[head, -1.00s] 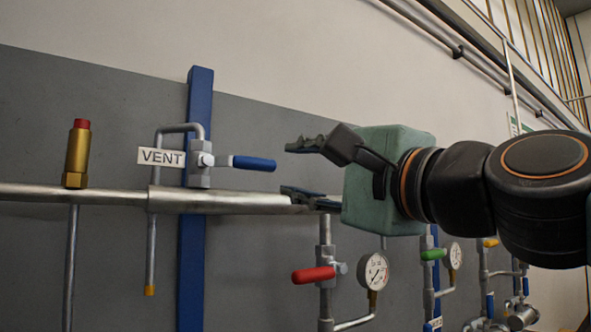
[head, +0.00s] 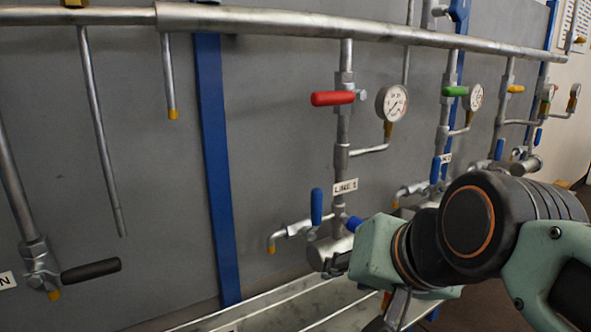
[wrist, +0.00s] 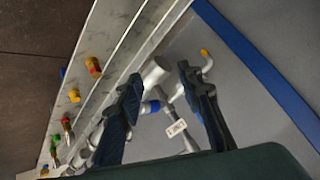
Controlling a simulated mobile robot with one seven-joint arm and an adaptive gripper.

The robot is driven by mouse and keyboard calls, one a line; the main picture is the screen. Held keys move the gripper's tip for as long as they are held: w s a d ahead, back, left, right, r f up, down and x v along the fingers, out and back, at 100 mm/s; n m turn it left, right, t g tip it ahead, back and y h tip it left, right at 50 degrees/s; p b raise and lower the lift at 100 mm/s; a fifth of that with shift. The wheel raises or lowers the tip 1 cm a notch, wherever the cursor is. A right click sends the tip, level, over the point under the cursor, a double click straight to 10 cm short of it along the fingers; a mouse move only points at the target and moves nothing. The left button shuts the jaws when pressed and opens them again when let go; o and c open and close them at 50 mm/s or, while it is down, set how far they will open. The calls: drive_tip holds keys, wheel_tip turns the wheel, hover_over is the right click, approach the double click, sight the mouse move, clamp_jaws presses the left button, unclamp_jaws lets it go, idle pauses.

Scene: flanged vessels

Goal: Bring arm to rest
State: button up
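My arm (head: 470,225) reaches in from the lower right of the head view, bent low in front of the pipe panel. My gripper (head: 338,264) is at its left end, beside the lower end of the LINE 1 branch; its fingers are partly hidden by the green gripper body. In the wrist view my gripper (wrist: 158,78) has its two dark fingers spread apart with nothing held between them. Behind them show a grey vessel end (wrist: 156,72), a blue part (wrist: 150,107) and a white label (wrist: 176,128). I cannot tell the exact gap to the pipework.
The LINE 1 branch has a red-handled valve (head: 332,98), a gauge (head: 392,102) and a blue-handled valve (head: 316,206). A black-handled valve (head: 90,271) is at lower left. A pale shelf (head: 270,310) runs below the panel. More branches stand to the right.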

drive_tip(key=s+d+f+n+g+h, duration=0.25)
drive_tip(key=s+d+f, duration=0.4)
drive_tip(key=f, duration=0.45)
wheel_tip(320, 180, up, 31)
drive_tip(key=a+p, duration=0.1)
drive_tip(key=p, duration=2.9)
drive_tip(key=shift+w+r, duration=0.15)
drive_tip(key=shift+m+g, duration=0.25)
drive_tip(key=shift+c, duration=0.7)
drive_tip(key=shift+a, duration=0.1)
